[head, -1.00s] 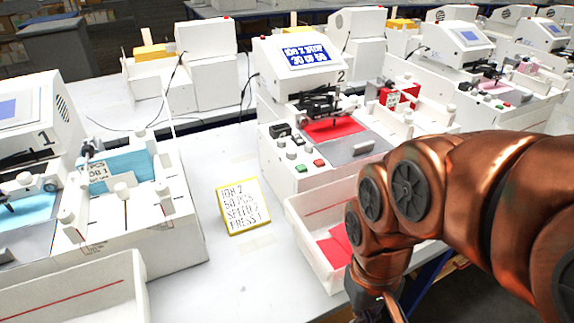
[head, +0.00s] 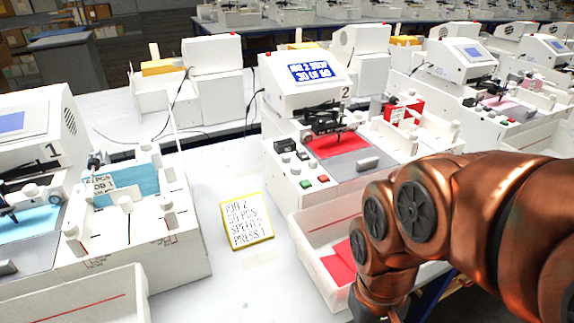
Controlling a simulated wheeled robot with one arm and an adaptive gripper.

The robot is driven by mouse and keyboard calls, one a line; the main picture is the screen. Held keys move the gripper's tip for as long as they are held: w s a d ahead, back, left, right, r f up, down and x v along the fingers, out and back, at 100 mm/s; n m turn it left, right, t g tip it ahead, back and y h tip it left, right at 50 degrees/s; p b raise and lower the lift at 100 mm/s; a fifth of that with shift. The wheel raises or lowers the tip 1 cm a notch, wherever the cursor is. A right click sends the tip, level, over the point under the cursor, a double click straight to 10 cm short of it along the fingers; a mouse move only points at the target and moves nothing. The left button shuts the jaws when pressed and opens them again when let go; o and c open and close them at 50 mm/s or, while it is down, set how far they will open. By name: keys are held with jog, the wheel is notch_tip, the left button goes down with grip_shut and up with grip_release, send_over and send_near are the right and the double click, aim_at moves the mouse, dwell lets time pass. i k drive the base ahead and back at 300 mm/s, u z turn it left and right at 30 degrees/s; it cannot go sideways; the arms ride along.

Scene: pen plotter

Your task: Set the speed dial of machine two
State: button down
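Machine two (head: 300,88) stands at the centre, a white plotter with a "2" on its side and a lit blue screen (head: 310,72) that seems to read "30 of 50". Its front panel has a black switch (head: 285,145), small grey-white knobs (head: 303,156), and a green and a red button. I cannot tell which knob is the speed dial or how it is set. My copper arm reaches in from the right; my gripper is below the picture's bottom edge.
A white bin (head: 312,258) with red sheets stands in front of machine two, close to my arm. Machine one (head: 35,130) is at the left, with another white bin (head: 80,295) before it. The table between them is mostly clear.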

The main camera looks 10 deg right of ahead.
aim_at(313, 163)
jog(key=u, duration=0.55)
jog(key=k, duration=1.3)
jog(key=z, duration=0.35)
jog(key=i, duration=1.6)
jog(key=u, duration=0.7)
